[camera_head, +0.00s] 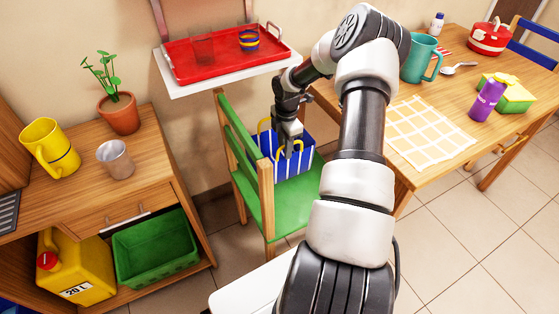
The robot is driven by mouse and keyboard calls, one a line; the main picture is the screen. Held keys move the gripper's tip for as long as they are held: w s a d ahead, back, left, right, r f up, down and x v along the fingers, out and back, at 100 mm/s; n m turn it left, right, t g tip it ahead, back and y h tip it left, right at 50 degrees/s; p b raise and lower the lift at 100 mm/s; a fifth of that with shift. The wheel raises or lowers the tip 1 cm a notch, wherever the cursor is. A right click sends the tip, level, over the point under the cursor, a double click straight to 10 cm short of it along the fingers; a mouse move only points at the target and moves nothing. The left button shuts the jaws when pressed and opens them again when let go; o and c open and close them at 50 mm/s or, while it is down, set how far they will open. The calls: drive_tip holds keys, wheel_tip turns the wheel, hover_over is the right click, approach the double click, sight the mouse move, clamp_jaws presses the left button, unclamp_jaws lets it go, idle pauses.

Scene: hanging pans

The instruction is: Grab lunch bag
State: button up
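The lunch bag (294,166) is blue with white stripes and has yellow handles. It stands on the seat of a green and wooden chair (268,207) near the middle of the view. My gripper (289,150) points down at the top of the bag, by the yellow handles. The fingertips are small and partly overlap the handles, so I cannot tell whether they are closed or touching a handle. My arm covers the area just right of the bag.
A wooden table (455,185) with a teal mug (418,60) stands right of the chair. A wall shelf with a red tray (222,55) is behind it. A cabinet on the left holds a yellow pitcher (48,147) and potted plant (118,112). Tiled floor is clear at lower right.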

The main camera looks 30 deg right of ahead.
wheel_tip(320, 180, down, 8)
drive_tip(key=shift+w+a+b, duration=0.1)
drive_tip(key=shift+w+b, duration=0.05)
drive_tip(key=shift+b, duration=1.1)
clamp_jaws()
drive_tip(key=shift+r, duration=0.1)
